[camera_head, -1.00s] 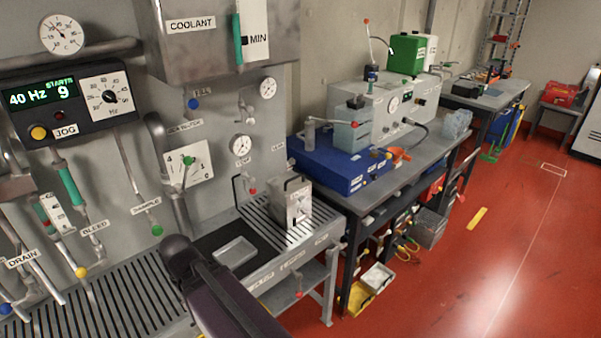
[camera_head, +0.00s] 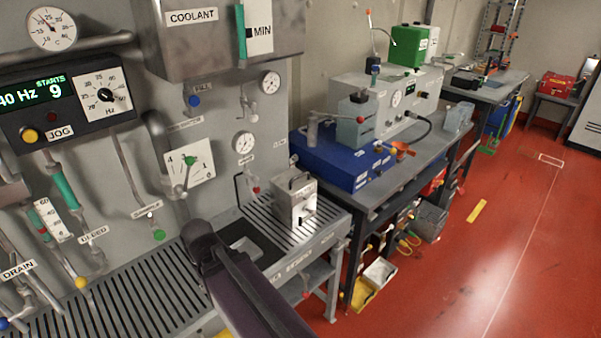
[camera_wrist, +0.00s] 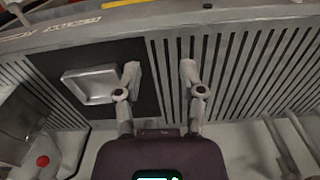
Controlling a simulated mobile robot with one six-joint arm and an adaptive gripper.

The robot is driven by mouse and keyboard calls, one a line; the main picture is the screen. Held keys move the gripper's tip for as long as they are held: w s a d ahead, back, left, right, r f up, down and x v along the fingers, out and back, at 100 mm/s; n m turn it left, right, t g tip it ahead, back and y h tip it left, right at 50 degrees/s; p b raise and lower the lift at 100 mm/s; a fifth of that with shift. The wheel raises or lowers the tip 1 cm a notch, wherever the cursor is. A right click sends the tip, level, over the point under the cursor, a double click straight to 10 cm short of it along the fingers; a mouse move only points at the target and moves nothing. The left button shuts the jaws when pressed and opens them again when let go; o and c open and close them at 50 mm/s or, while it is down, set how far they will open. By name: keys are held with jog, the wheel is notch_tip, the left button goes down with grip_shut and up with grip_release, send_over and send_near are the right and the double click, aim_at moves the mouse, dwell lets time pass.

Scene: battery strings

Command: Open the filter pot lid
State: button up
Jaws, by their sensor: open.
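No part labelled as a filter pot can be read, so I cannot tell which thing bears the lid. A metal box (camera_head: 295,198) with a top handle and a front knob stands on the slatted bench in the head view. My gripper (camera_wrist: 159,69) is open and empty in the wrist view, its two fingers apart above the slatted bench top (camera_wrist: 225,75). A shallow grey tray (camera_wrist: 92,86) on a black mat lies just left of the fingers. In the head view my dark arm hides the gripper and partly covers the tray (camera_head: 246,249).
A red-knobbed fitting (camera_wrist: 42,161) is at the lower left of the wrist view. The wall panel carries gauges, a jog box (camera_head: 65,104), and levers with coloured knobs. A blue box (camera_head: 345,160) sits on the workbench to the right.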

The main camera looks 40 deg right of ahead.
notch_tip(320, 180, up, 22)
jog(key=m+t+p, duration=0.2)
jog(key=m+p, duration=1.5)
jog(key=p, duration=0.4)
send_over(301, 175)
jog(key=s, duration=0.3)
jog(key=shift+w+d+f, duration=0.15)
jog(key=shift+d+f, duration=0.05)
jog(key=shift+f, duration=0.2)
jog(key=w+f+b, duration=0.1)
jog(key=f+b, duration=0.7)
jog(key=b, duration=0.1)
jog(key=w+f+b, duration=0.1)
jog(key=f+b, duration=0.3)
jog(key=f, duration=0.1)
jog(key=shift+w+a+f, duration=0.1)
jog(key=shift+w, duration=0.25)
